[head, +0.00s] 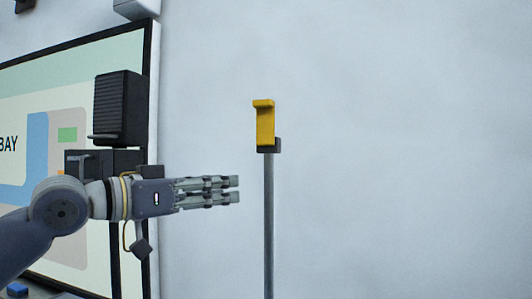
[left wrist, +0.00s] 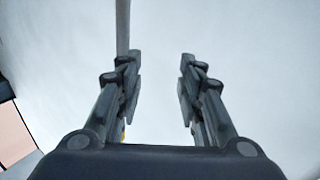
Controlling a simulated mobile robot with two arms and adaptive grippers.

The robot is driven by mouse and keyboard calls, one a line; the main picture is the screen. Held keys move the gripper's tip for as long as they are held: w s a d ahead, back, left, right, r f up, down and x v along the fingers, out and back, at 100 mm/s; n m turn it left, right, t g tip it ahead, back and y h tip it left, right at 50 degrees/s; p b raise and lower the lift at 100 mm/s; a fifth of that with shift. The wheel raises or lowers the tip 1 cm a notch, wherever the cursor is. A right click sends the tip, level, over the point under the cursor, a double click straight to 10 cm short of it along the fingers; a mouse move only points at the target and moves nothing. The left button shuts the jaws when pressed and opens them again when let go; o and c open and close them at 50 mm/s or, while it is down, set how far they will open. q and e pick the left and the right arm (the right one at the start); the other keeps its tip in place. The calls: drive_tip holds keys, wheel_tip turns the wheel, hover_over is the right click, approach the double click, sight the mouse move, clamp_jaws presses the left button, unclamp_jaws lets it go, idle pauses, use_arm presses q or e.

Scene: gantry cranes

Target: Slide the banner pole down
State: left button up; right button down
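The banner pole (head: 269,220) is a thin grey upright in front of a pale wall in the head view. A yellow bracket-like piece (head: 265,124) with a lip at its top sits on a dark block (head: 269,146) at the pole's upper end. My left gripper (head: 238,189) points right, just left of the pole and lower than the yellow piece, apparently touching neither. In the left wrist view the gripper (left wrist: 160,70) is open and empty, its fingers apart. The pole (left wrist: 122,25) shows there behind the left finger, with a sliver of yellow (left wrist: 123,136). My right gripper is out of view.
A large dark-framed board (head: 65,60) with coloured print, partly reading "BAY", stands at the left behind my arm. The wall (head: 400,150) right of the pole is bare. A small blue object (head: 17,290) shows at the bottom left corner.

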use_arm(q)
drive_tip(key=m, duration=0.1)
approach(265, 168)
drive_tip(key=g, duration=0.1)
drive_tip(key=shift+h, duration=0.3)
drive_tip(key=p+x, duration=0.4)
drive_tip(key=x, duration=0.5)
drive_tip(key=shift+w+d+r, duration=0.1)
drive_tip(key=shift+w+r, duration=0.05)
drive_tip(key=shift+w, duration=0.3)
drive_tip(key=shift+w+d+f+p, duration=0.2)
drive_tip(key=shift+w+d+p, duration=0.15)
drive_tip(key=shift+w+d, duration=0.15)
clamp_jaws()
